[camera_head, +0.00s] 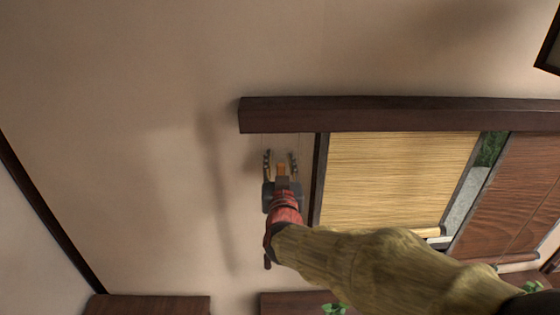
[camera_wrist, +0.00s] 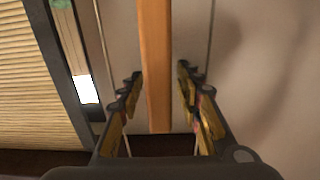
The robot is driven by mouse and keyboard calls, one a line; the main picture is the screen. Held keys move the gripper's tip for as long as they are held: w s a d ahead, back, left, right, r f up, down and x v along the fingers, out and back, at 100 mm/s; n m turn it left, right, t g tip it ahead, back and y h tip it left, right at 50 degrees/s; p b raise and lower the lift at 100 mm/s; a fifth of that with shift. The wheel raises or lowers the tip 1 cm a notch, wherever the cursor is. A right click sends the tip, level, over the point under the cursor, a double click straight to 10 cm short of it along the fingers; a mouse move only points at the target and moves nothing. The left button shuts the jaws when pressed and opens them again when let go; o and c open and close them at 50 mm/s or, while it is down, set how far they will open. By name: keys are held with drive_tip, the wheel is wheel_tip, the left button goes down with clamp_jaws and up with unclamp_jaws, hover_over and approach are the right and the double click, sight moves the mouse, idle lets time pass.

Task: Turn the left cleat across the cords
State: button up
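The left cleat (camera_wrist: 156,60) looks like an orange-brown wooden bar. In the wrist view it runs lengthwise from the top edge down between my gripper's fingers. In the head view a small orange piece of it (camera_head: 283,170) shows between the fingers. My gripper (camera_head: 280,154) is in front of the wall, left of the window, with its fingers apart. In the wrist view my gripper (camera_wrist: 161,76) is open, with a finger on each side of the bar. I cannot tell whether either finger touches it. Thin cords (camera_wrist: 211,35) run beside the bar on both sides.
A dark wooden header (camera_head: 400,115) runs above the window. A woven blind (camera_head: 400,175) hangs right of my gripper behind a dark frame post (camera_head: 319,178). Bare wall (camera_head: 150,190) lies to the left. Dark wooden furniture (camera_head: 150,305) stands below.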

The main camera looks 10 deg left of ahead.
drive_tip(key=shift+c, duration=1.3)
clamp_jaws()
